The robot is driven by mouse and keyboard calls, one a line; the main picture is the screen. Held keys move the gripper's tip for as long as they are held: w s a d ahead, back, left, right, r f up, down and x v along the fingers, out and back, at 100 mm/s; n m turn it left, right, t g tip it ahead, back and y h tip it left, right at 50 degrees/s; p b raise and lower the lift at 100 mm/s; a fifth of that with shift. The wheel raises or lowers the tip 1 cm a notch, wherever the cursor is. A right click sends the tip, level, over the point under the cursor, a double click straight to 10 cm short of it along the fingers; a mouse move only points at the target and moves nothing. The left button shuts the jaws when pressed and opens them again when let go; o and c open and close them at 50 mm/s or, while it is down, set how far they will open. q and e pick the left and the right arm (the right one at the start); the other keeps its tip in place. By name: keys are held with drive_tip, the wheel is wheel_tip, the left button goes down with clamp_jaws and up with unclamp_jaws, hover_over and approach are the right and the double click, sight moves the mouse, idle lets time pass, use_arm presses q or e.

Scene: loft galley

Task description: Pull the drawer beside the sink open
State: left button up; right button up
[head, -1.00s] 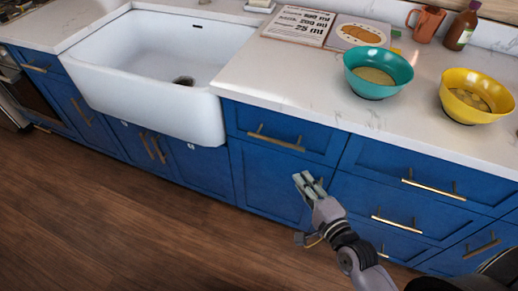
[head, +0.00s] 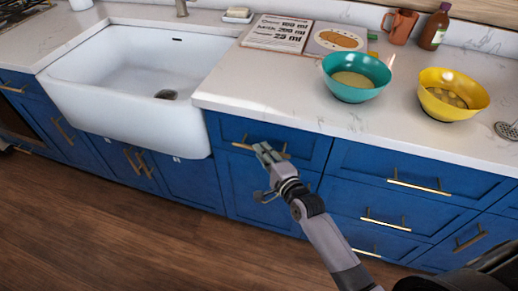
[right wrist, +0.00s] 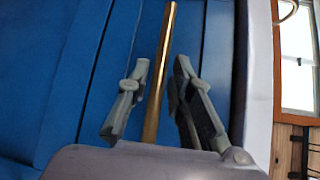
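The blue drawer (head: 308,150) right of the white sink (head: 130,118) is shut, its front flush with the cabinet. Its brass bar handle (head: 241,146) is partly hidden behind my right gripper (head: 262,148). In the right wrist view the handle (right wrist: 161,75) runs between the two fingers of the right gripper (right wrist: 161,68), with a gap showing on each side. The right gripper is open around the handle and holds nothing. My left gripper is in neither view.
A teal bowl (head: 355,90) and a yellow bowl (head: 450,108) stand on the white counter (head: 290,100) above the drawers. A lower cabinet front and more drawers with brass handles (head: 418,187) lie below and to the right. The wooden floor in front is clear.

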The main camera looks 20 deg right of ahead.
drive_tip(key=shift+x, duration=1.3)
drive_tip(key=shift+c, duration=0.2)
clamp_jaws()
